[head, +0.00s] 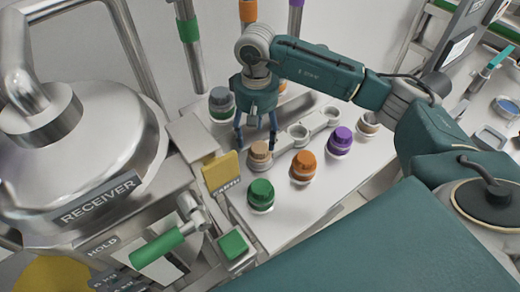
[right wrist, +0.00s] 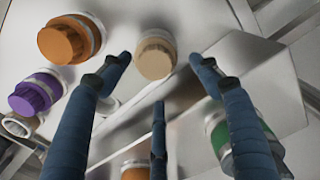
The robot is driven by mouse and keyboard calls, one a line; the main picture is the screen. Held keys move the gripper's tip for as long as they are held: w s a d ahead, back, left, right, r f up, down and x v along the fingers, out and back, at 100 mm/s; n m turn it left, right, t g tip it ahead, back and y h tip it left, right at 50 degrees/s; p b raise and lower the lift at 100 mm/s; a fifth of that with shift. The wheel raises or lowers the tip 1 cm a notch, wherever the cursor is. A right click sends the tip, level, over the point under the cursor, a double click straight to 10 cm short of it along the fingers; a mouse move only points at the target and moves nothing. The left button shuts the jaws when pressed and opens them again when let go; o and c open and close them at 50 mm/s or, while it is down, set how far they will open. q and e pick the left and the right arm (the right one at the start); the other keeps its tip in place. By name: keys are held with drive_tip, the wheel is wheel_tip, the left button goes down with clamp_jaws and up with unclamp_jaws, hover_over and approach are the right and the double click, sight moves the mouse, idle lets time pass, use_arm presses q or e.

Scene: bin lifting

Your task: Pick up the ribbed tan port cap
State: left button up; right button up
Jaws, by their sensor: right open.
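The tan port cap (head: 260,149) sits upright on its port on the white bench in the head view. In the right wrist view the tan cap (right wrist: 155,58) lies beyond and between the fingertips. My right gripper (head: 256,140) is open, its blue fingers pointing down just above and behind the cap. It also shows in the right wrist view (right wrist: 161,70) with nothing between its fingers. Whether a fingertip touches the cap cannot be told. My left gripper is not in view.
A yellow tag (head: 221,172) and the steel receiver (head: 85,145) stand left.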

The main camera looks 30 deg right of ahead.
sight(259, 146)
drive_tip(key=f, duration=0.1)
drive_tip(key=f+p, duration=0.2)
drive_tip(key=shift+s+d+f, duration=0.2)
drive_tip(key=shift+d+f, duration=0.05)
drive_tip(key=shift+w+f, duration=0.1)
drive_tip(key=shift+f, duration=0.4)
drive_tip(key=c, duration=1.3)
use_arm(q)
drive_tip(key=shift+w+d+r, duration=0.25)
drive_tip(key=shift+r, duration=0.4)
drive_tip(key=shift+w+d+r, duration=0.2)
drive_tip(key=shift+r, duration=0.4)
use_arm(e)
drive_tip(key=shift+r, duration=0.1)
drive_tip(key=shift+c, duration=0.8)
